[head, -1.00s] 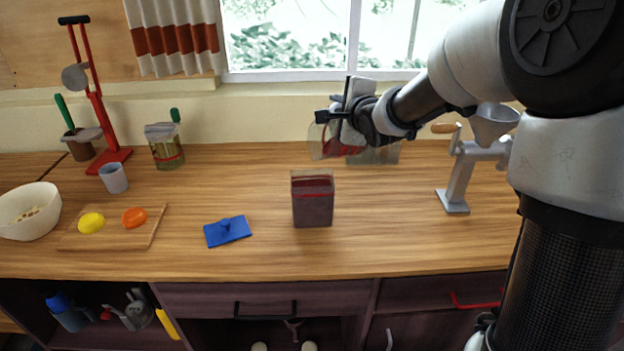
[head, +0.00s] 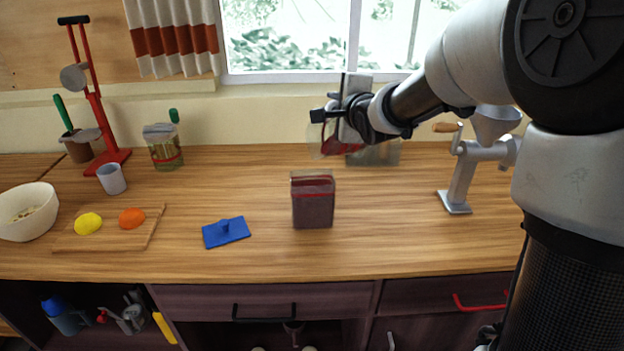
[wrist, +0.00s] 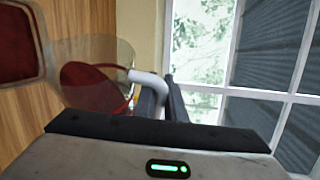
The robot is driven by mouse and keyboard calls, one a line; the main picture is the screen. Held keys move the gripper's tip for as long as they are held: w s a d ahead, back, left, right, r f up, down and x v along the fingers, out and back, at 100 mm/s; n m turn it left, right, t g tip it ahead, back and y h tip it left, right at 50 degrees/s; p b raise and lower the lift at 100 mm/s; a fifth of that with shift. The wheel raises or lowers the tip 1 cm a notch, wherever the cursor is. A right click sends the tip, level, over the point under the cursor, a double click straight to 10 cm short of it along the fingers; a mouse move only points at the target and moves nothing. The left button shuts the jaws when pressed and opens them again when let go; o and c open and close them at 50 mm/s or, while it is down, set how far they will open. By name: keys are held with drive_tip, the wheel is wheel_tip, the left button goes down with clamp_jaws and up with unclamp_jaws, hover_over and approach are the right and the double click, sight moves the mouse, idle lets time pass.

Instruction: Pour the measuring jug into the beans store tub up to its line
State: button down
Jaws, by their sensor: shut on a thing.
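The beans store tub (head: 313,208) is a clear, squarish tub standing upright mid-counter, filled with dark beans. A red line runs around it near the top; I cannot tell exactly how the beans sit against it. Its open top with dark red contents shows at the left edge of the wrist view (wrist: 18,45). My gripper (head: 343,124) is shut on the pale handle (wrist: 150,82) of the clear measuring jug (wrist: 95,85). Dark red beans are in the jug. In the head view the jug (head: 330,146) is raised behind the tub, apart from it, its lower part partly see-through.
A blue lid-like piece (head: 226,232) lies left of the tub. A board (head: 140,235) with yellow and orange pieces, a white bowl (head: 38,222), a grey cup (head: 111,179) and a jar (head: 163,155) are farther left. A metal grinder (head: 460,180) stands right.

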drive_tip(key=shift+s+a+r+n+t+h+b, duration=0.25)
drive_tip(key=shift+a+r+n+b, duration=0.2)
drive_tip(key=shift+b, duration=1.65)
drive_tip(key=shift+s+a+r+n+t+h+b, duration=0.15)
drive_tip(key=shift+s+a+r+n+t+b, duration=0.3)
drive_tip(key=shift+b, duration=1.6)
drive_tip(key=shift+w+a+f, duration=0.1)
